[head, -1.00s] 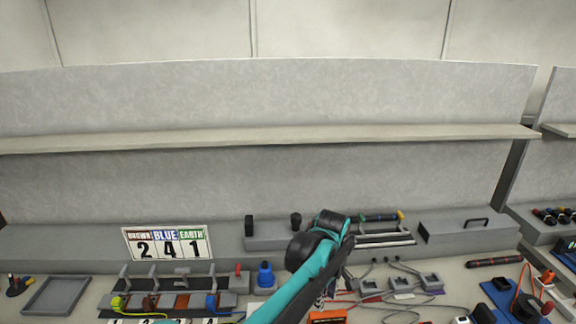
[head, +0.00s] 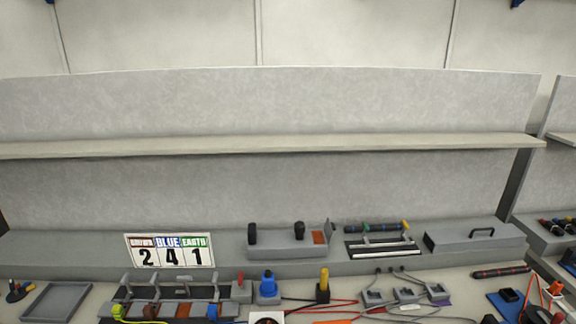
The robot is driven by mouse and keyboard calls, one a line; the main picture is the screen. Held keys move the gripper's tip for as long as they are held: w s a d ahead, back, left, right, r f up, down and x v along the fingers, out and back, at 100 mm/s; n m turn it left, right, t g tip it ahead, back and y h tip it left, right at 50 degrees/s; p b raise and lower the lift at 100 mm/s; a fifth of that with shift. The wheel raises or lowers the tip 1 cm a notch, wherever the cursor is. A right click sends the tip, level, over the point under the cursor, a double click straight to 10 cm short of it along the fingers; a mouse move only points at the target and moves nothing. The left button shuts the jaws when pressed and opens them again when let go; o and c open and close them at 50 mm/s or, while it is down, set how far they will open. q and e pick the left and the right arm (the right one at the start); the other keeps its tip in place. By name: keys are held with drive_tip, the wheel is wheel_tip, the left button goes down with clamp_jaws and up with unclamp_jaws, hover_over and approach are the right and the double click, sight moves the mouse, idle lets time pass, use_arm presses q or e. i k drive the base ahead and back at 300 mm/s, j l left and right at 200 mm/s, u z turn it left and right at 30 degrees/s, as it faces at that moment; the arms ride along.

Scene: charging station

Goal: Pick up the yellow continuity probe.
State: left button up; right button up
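A yellow handle (head: 324,275), which looks like the continuity probe, stands upright in a small dark holder (head: 323,296) near the front of the bench, right of centre. Its lower part is hidden in the holder. Neither of my grippers is in the head view, so I cannot see whether either is open or shut.
A blue plug-like piece (head: 268,283) stands left of the yellow handle, and a row of clamps with coloured wires lies further left. Red cables and several grey blocks (head: 407,295) lie to the right. A number sign (head: 170,251) and a grey lidded box (head: 474,238) stand behind.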

sight(323, 278)
drive_tip(key=i+j+u, duration=0.2)
drive_tip(key=i, duration=0.65)
drive_tip(key=l, duration=0.15)
